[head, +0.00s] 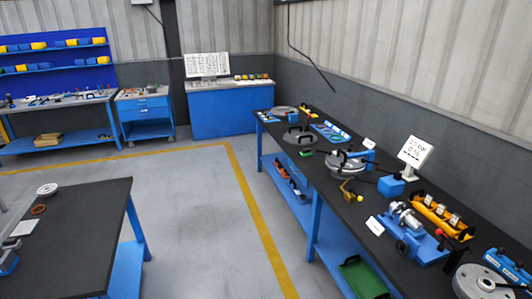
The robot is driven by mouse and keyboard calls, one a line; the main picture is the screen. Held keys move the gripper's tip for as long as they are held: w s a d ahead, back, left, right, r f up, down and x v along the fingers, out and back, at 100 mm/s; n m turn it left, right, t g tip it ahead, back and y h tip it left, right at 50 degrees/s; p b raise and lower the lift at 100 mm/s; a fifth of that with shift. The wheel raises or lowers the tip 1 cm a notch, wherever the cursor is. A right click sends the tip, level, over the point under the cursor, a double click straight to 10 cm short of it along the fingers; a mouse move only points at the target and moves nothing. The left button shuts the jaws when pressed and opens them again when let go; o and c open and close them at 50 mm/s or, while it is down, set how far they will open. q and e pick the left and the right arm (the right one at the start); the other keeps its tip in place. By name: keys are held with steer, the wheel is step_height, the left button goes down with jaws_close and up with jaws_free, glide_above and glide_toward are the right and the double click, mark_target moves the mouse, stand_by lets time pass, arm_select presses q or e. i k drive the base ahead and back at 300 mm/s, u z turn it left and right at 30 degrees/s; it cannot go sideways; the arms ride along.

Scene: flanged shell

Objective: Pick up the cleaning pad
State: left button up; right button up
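No thing in the head view can be told for certain as the cleaning pad. A small green item (306,153) lies on the long dark workbench (335,201), in front of a round flanged part (299,136); it is too small to tell what it is. A white sheet-like item (25,227) lies on the near left table (85,235), next to a reddish ring (38,209). Neither of my grippers shows in this view.
The workbench along the right wall carries a grey lidded shell (346,163), a blue fixture (421,247), an orange tray (440,216) and a sign (415,152). A green bin (362,278) sits below. The floor (195,215) between table and bench is clear.

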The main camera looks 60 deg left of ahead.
mark_target(306, 152)
steer(key=u, duration=2.2)
steer(key=i, duration=5.05)
steer(key=z, duration=2.3)
